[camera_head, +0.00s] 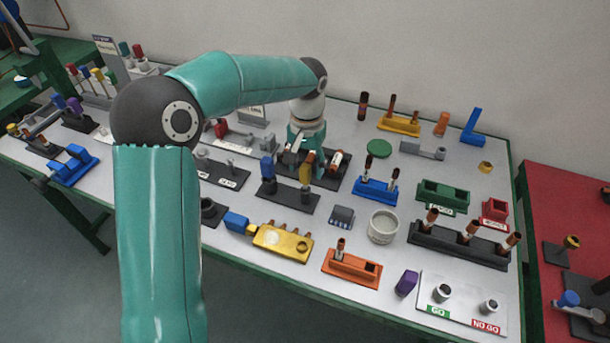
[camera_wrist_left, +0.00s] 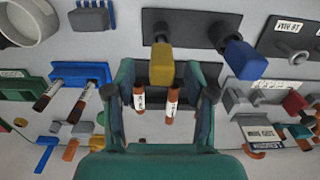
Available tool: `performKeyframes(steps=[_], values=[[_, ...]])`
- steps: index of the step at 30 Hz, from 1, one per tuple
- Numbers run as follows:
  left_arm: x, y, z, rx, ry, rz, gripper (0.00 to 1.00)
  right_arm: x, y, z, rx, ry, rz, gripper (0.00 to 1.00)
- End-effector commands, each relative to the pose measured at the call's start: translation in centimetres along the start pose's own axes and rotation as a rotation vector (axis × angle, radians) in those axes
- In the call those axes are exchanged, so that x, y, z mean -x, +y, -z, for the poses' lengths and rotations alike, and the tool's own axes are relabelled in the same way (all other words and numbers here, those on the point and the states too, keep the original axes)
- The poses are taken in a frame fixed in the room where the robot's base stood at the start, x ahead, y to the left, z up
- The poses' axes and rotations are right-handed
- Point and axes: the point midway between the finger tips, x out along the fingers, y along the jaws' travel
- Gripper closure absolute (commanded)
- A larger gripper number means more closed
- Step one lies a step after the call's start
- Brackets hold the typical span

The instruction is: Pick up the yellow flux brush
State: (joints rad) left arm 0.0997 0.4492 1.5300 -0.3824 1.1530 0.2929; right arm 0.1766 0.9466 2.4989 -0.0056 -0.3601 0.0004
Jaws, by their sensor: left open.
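The yellow flux brush (camera_head: 306,168) stands upright in a dark holder (camera_head: 284,198) on the table, with a blue-handled brush (camera_head: 267,170) to its left. My left gripper (camera_head: 308,154) is at the yellow brush, pointing down behind it. In the left wrist view, the yellow handle (camera_wrist_left: 162,62) shows between the tips of my open left gripper (camera_wrist_left: 166,78), closer to the left finger. I cannot tell whether a finger touches it. The blue handle (camera_wrist_left: 244,60) is outside the right finger. The lower part of the yellow brush is partly hidden. My right gripper is not in view.
Two brown labelled cylinders (camera_wrist_left: 172,103) also show between the fingers in the wrist view. A blue holder with brown rods (camera_head: 376,190) stands right of the gripper. A yellow block (camera_head: 283,242) and a white round dish (camera_head: 383,227) are nearer the front.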

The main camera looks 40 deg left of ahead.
Motion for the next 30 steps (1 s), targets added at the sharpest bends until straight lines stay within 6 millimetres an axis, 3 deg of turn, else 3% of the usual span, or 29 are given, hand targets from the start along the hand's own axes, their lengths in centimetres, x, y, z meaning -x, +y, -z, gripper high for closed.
performKeyframes(steps=[9,17,27,30], values=[[-4.0,-0.2,-0.4,0.000,-0.003,0.001,0.46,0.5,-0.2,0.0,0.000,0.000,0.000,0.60],[-4.3,-0.2,-0.3,0.000,-0.001,0.000,0.46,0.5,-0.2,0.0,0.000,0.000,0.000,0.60],[-4.3,-0.2,-0.3,0.000,-0.001,0.000,1.00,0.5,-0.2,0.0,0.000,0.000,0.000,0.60],[-4.3,-0.1,-0.3,0.000,-0.001,0.000,1.00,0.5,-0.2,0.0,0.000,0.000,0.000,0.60]])
